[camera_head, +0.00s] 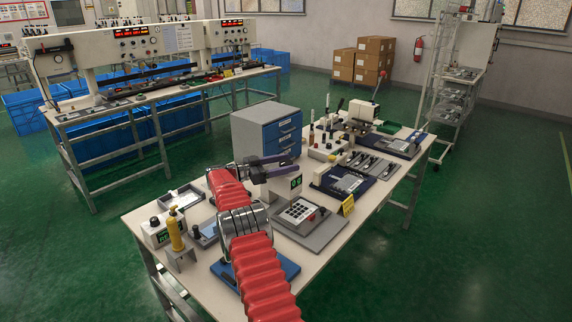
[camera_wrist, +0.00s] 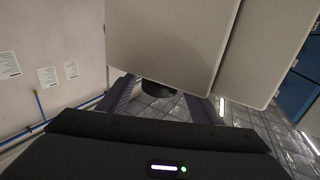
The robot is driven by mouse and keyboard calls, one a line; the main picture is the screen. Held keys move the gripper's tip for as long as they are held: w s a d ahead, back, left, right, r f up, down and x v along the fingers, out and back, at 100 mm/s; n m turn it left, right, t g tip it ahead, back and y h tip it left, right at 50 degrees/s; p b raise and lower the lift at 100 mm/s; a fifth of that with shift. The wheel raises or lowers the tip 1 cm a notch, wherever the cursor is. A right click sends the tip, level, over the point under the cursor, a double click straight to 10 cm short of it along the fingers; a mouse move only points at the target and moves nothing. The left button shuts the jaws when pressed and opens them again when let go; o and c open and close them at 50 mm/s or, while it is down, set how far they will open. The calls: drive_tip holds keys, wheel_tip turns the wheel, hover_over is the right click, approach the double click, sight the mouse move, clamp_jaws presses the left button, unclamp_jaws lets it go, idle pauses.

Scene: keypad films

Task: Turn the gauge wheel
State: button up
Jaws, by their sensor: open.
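A light grey gauge box with a green-lit display (camera_head: 295,184) stands on the workbench (camera_head: 146,213) beside a keypad unit (camera_head: 298,211). My gripper (camera_head: 287,164) has two purple fingers, spread apart, at the upper part of this box. In the wrist view a dark round part (camera_wrist: 158,90), which looks like the wheel, sticks out from the edge of a large pale housing (camera_wrist: 170,45). It lies between the two open fingers. I cannot tell whether either finger touches it. The wheel is not clearly visible in the head view.
A grey cabinet with blue drawers (camera_head: 283,135) stands close behind my gripper. A yellow bottle (camera_head: 175,229) and a small display box (camera_head: 155,232) are at the bench's left. Several fixtures fill the right side, including a dark blue one (camera_head: 343,183).

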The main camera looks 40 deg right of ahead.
drive_tip(key=shift+a, duration=0.1)
drive_tip(key=v, duration=1.3)
drive_tip(key=shift+a, duration=0.3)
drive_tip(key=shift+w+f, duration=0.15)
